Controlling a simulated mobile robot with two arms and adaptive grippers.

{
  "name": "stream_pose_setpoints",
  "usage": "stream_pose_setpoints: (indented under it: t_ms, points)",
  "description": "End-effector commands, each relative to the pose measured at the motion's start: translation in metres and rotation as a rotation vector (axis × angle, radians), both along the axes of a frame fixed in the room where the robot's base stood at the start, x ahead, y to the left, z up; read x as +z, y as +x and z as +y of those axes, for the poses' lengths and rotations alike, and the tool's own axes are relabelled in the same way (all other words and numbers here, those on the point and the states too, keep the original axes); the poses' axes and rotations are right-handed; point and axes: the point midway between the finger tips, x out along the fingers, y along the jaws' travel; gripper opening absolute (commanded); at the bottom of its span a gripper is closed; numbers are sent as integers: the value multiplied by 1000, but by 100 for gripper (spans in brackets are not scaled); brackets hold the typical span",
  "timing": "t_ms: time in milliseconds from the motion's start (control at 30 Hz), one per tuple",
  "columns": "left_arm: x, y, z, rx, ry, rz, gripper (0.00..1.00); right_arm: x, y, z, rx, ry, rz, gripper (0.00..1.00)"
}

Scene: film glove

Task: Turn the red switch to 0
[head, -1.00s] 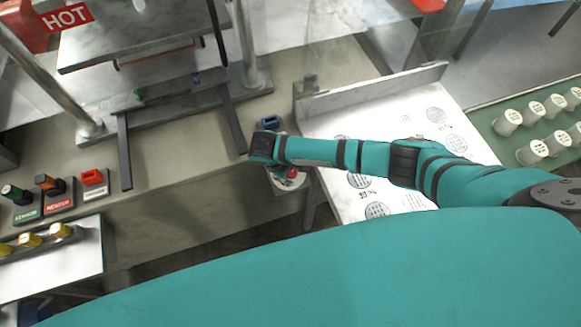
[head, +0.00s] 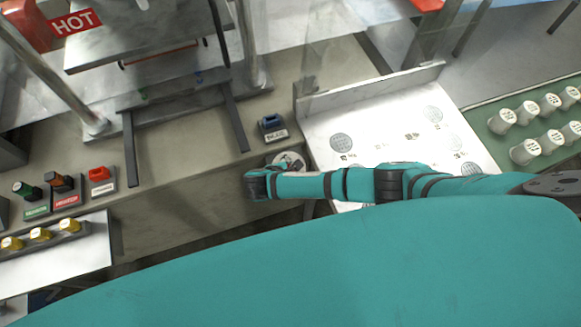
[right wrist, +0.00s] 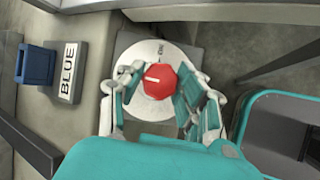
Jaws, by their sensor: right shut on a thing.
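The red switch is a red knob (right wrist: 160,82) with a short white mark on the left part of its top. It sits on a white round dial (right wrist: 147,50) with small dark lettering, too small to read surely. In the right wrist view my right gripper (right wrist: 160,76) has one finger on each side of the knob and is shut on it. In the head view the dial (head: 290,158) shows partly behind my right arm, and the knob is hidden there. My left gripper is not in view.
A blue switch (right wrist: 36,65) labelled BLUE stands beside the dial; the head view shows it too (head: 271,124). Another red switch (head: 99,173) stands at the left with green and orange ones. A white sloped board (head: 375,125) lies right of the dial. A press stands behind.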

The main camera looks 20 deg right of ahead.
Motion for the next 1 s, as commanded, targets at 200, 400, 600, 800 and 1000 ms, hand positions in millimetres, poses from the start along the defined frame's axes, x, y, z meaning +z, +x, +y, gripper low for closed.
stream_pose_setpoints:
  t_ms: [200,400,600,800,1000]
  points:
    - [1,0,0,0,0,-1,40,1,1,1,61,-33,-4,3]
    - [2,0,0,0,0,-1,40,1,1,1,79,-43,-4,3]
    - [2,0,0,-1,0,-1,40,1,1,1,81,-44,-4,3]
    - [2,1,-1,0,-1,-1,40,0,1,1,81,-44,-4,41]
    - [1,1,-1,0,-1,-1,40,0,0,0,79,-43,-2,59]
